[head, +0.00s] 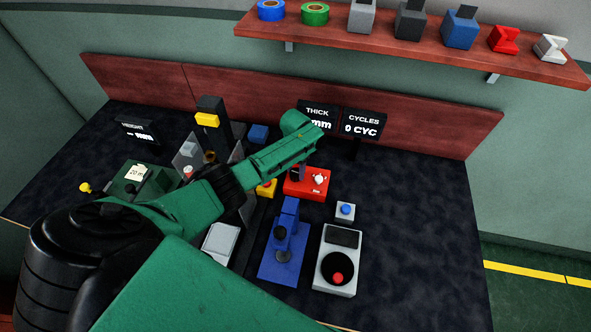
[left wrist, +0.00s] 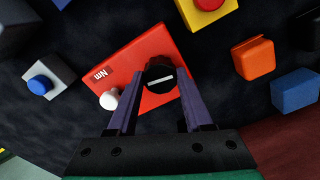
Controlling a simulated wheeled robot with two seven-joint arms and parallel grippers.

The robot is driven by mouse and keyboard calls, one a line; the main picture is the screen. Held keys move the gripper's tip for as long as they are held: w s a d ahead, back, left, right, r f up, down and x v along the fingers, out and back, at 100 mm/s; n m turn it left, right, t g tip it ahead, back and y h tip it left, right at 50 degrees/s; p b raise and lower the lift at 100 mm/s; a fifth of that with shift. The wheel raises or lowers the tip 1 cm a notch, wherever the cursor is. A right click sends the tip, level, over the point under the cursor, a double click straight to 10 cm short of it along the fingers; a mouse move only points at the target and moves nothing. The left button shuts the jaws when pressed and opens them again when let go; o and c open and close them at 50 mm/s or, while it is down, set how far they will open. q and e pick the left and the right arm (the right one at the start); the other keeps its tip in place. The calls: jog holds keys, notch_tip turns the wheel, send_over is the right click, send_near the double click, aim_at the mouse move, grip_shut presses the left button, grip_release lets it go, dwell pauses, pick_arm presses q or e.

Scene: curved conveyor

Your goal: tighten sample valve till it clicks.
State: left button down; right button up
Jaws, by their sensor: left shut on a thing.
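A red box (head: 312,190) stands on the dark bench, right of the bench's centre, and it also shows in the left wrist view (left wrist: 118,68). On it are a black knob with a white line (left wrist: 161,82), probably the sample valve, and a small white knob (left wrist: 109,99). My left gripper (left wrist: 160,76) points down at the box, with its two purple fingers on either side of the black knob, shut on it. My right gripper is not in view.
A yellow box with a red button (head: 267,188) stands left of the red box. A blue-button box (head: 345,211), a blue press-like fixture (head: 285,262) and a grey box with a black dial (head: 337,287) stand nearer. A display reads 0 CYC (head: 362,125). The bench's right side is clear.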

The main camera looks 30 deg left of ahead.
aim_at(296, 172)
pick_arm(q)
jog(key=m, duration=0.4)
jog(key=shift+c, duration=1.5)
grip_release()
notch_tip(296, 172, up, 15)
jog(key=shift+f, duration=0.15)
